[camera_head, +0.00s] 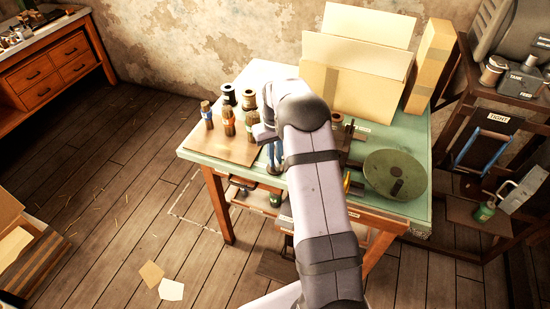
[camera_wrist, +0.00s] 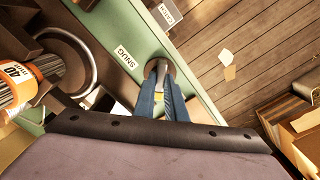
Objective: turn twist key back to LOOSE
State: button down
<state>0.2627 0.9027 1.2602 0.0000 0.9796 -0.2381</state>
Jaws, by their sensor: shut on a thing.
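My gripper (camera_head: 273,158) points down at the front edge of the green workbench (camera_head: 215,158), left of my arm. In the wrist view, its blue fingers (camera_wrist: 165,85) are shut on a small part at a round grey-brown fitting (camera_wrist: 153,66) on the bench edge. This part appears to be the twist key, but the fingers hide most of it and its angle cannot be told. A white label reading SNUG (camera_wrist: 125,57) lies beside the fitting. No LOOSE label is readable.
A green handwheel (camera_head: 385,168) with a dark handle lies on the bench at right. Several bottles and spools (camera_head: 228,118) stand at left on a brown board (camera_head: 207,146). The floor in front is mostly open.

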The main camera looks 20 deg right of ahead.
jog(key=n, duration=0.4)
jog(key=shift+n, duration=0.3)
jog(key=n, duration=0.4)
jog(key=shift+w+r+n+b, duration=0.1)
jog(key=shift+n+b, duration=0.2)
jog(key=c, duration=1.8)
grip_release()
jog(key=shift+r+b, duration=1.1)
jog(key=shift+r, duration=2.55)
